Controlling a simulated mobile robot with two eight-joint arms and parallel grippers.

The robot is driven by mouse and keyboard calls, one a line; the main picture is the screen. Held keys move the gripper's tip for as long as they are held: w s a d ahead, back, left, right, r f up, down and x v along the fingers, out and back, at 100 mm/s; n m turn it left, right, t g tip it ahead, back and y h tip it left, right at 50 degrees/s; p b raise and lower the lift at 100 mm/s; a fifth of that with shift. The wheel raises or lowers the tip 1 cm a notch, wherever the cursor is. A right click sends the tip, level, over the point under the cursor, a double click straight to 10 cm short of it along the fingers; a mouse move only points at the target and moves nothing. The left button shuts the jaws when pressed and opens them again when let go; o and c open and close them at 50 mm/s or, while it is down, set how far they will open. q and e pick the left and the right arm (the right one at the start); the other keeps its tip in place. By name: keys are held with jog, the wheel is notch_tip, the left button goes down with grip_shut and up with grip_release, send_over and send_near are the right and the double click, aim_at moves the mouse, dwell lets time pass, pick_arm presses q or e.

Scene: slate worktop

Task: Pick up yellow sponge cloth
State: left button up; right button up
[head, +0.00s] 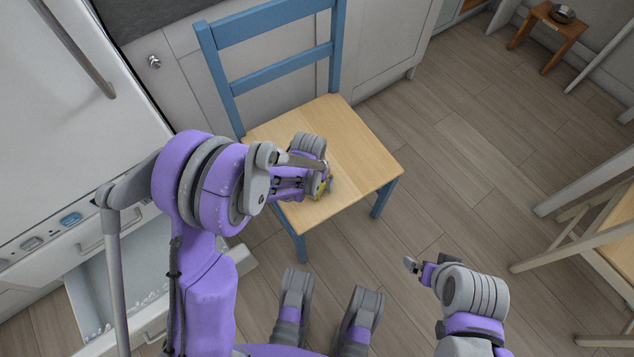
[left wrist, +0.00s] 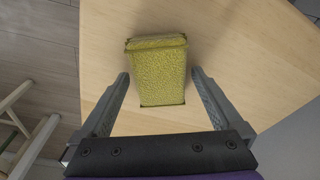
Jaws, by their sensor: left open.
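The yellow sponge cloth (left wrist: 160,75) is a thick yellow block lying on the light wooden chair seat in the left wrist view. In the head view only a small yellow part (head: 321,188) shows beside my left gripper, and the rest is hidden. My left gripper (left wrist: 160,85) is open, with one finger on each side of the near part of the sponge. Gaps show between the fingers and the sponge. My right gripper (head: 411,264) is over the floor at the lower right of the head view, away from the chair; its jaw state is unclear.
The blue chair (head: 370,170) has a bare wooden seat around the sponge and a tall backrest behind it. An open drawer (head: 115,280) is at the lower left. Another wooden chair (head: 605,240) stands at the right edge. The floor (head: 470,170) between is clear.

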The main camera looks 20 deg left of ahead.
aim_at(316, 181)
pick_arm(q)
jog(key=shift+c, duration=0.2)
jog(key=c, duration=1.4)
jog(key=shift+o, duration=0.2)
notch_tip(316, 181, up, 10)
jog(key=p, duration=0.3)
jog(key=shift+r, duration=0.1)
